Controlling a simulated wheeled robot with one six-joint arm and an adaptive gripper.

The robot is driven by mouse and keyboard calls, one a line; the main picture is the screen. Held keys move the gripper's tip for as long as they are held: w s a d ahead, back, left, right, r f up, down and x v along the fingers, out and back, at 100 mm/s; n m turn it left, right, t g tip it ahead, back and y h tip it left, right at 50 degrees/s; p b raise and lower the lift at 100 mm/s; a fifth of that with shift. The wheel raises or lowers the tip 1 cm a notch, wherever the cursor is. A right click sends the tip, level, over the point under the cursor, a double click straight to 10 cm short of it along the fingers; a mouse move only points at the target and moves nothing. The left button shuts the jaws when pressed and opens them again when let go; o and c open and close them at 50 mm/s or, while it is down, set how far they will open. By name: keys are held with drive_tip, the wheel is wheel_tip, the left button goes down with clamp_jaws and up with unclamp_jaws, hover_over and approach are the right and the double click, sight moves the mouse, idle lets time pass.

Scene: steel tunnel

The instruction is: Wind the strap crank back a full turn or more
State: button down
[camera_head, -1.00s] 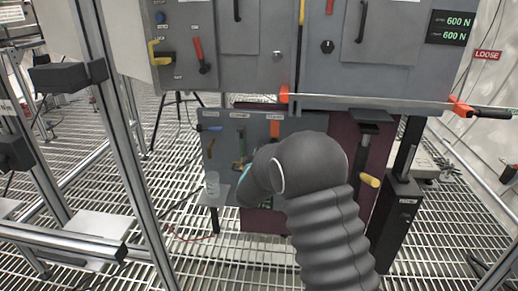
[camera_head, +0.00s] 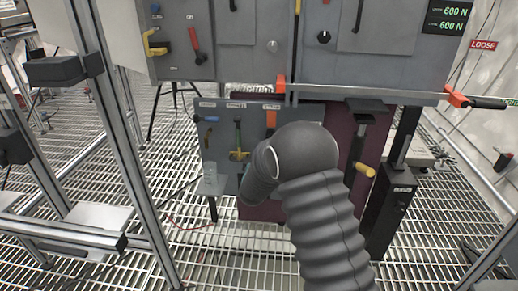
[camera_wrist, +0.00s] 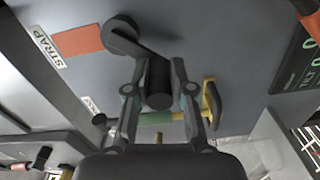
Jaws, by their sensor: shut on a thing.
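In the wrist view, the strap crank is a dark round hub (camera_wrist: 122,36) with an arm running down and right to a dark cylindrical handle (camera_wrist: 159,88). My gripper (camera_wrist: 158,78) is shut on this handle, one finger on each side. The orange strap (camera_wrist: 78,41) lies beside the hub, next to a white STRAP label (camera_wrist: 48,46). The crank and my gripper are hidden there behind my arm.
A yellow handle (camera_wrist: 212,104) lies close right of my gripper. A yellow-ended lever (camera_head: 364,170) stands right of my arm. A metal frame post (camera_head: 118,140) rises at left.

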drive_tip(key=shift+f, duration=0.15)
idle(0.3)
drive_tip(key=c, duration=1)
unclamp_jaws()
drive_tip(key=shift+s, duration=0.1)
drive_tip(key=s, duration=1.2)
drive_tip(key=shift+a, duration=0.2)
